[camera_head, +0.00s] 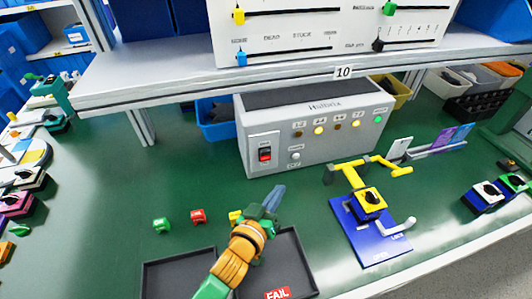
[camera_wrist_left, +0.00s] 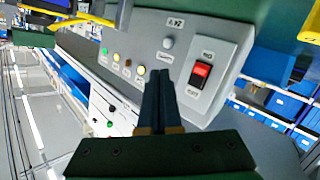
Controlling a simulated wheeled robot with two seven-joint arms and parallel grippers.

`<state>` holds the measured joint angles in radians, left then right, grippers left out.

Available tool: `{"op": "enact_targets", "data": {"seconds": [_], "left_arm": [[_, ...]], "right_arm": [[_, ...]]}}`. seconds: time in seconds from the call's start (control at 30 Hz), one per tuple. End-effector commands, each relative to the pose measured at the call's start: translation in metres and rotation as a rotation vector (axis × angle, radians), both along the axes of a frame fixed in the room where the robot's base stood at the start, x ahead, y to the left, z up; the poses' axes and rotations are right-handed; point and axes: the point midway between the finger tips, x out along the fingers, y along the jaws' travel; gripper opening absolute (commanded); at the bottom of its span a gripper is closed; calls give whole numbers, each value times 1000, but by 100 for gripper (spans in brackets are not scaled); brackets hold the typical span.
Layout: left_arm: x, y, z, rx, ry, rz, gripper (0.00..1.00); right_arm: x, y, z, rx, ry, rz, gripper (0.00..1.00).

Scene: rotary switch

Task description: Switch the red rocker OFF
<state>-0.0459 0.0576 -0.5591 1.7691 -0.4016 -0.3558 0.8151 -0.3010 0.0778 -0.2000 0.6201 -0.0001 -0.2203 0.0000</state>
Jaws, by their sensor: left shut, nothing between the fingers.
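The red rocker (camera_head: 265,154) sits in a white plate at the left of the grey box's front (camera_head: 340,147). In the head view its upper part is dark and its lower part red. It also shows in the left wrist view (camera_wrist_left: 201,72), right of the fingertips, with black beside the red. My left gripper (camera_head: 276,192) is shut and empty, in front of the box and below the rocker. In the left wrist view its fingers (camera_wrist_left: 157,90) point toward the box front, apart from the rocker. My right gripper is not in view.
A round knob (camera_head: 295,155) and several indicator lamps sit right of the rocker. A grey shelf (camera_head: 180,73) overhangs the box. A blue rotary-switch plate (camera_head: 365,240) stands to the right.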

Motion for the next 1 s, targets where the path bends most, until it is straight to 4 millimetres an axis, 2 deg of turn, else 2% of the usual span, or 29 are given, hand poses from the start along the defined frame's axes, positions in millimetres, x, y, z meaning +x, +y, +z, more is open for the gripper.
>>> {"op": "enact_targets", "data": {"seconds": [0.4,0.6,1.0], "left_arm": [[54,18,7,3,-2,2,0],[74,24,10,3,-1,1,0],[81,27,12,2,1,1,0]], "right_arm": [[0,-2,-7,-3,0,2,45],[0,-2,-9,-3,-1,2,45],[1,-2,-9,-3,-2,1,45]]}}
